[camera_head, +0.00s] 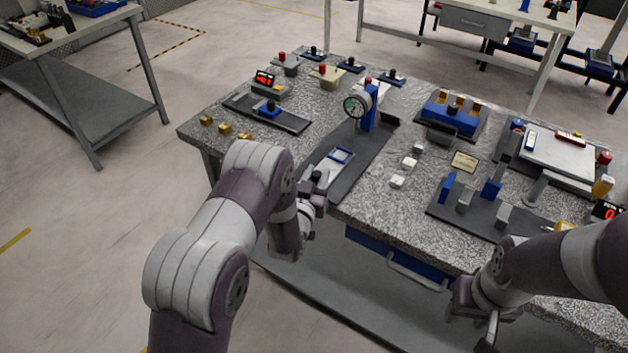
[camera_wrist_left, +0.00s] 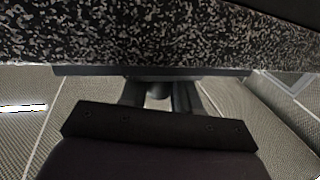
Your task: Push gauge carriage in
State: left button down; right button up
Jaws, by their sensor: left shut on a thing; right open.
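The left wrist view shows the speckled table edge (camera_wrist_left: 160,40), not the grip clearly. My right gripper (camera_head: 482,325) is open and empty in front of the table.
White blocks (camera_head: 409,162) and a dark fixture with blue uprights (camera_head: 470,208) stand to the right. A dark rail with a blue carriage (camera_head: 267,108) and brass cubes (camera_head: 224,128) are at left. A drawer handle (camera_head: 415,272) sticks out below the table top.

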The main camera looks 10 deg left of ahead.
pick_arm(q)
jog(key=c, duration=0.9)
grip_release()
jog(key=shift+c, duration=0.2)
jog(key=shift+s, duration=0.15)
jog(key=s+a+b, duration=0.1)
jog(key=s, duration=1.1)
jog(key=shift+s, duration=0.25)
jog(key=shift+o, duration=0.2)
